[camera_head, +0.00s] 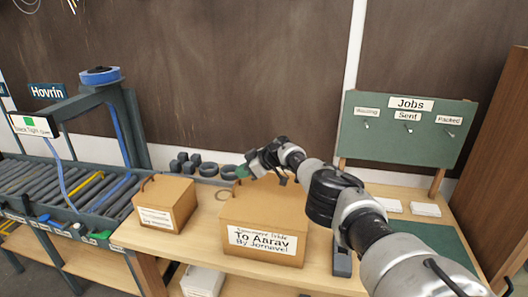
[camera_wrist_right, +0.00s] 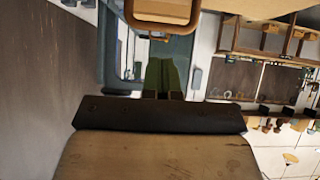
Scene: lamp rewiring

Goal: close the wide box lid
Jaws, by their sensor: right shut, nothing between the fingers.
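The wide cardboard box (camera_head: 232,215) stands on the wooden bench, with a white label reading "To Aarav" on its front. A tan surface shows along its top under my arm. My arm hides part of it, so I cannot tell how far the lid is open. My right gripper (camera_head: 244,171) is above the back left part of this box, pointing left, with green fingertips. Its green fingers also show in the right wrist view (camera_wrist_right: 166,77), shut and empty. I cannot tell whether it touches the lid. My left gripper is not in view.
A smaller cardboard box (camera_head: 166,204) stands left of the wide box. Dark rings and blocks (camera_head: 190,165) lie behind it. A roller conveyor (camera_head: 60,185) is at left. A green Jobs board (camera_head: 407,130) stands at back right. White blocks (camera_head: 425,209) lie before it.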

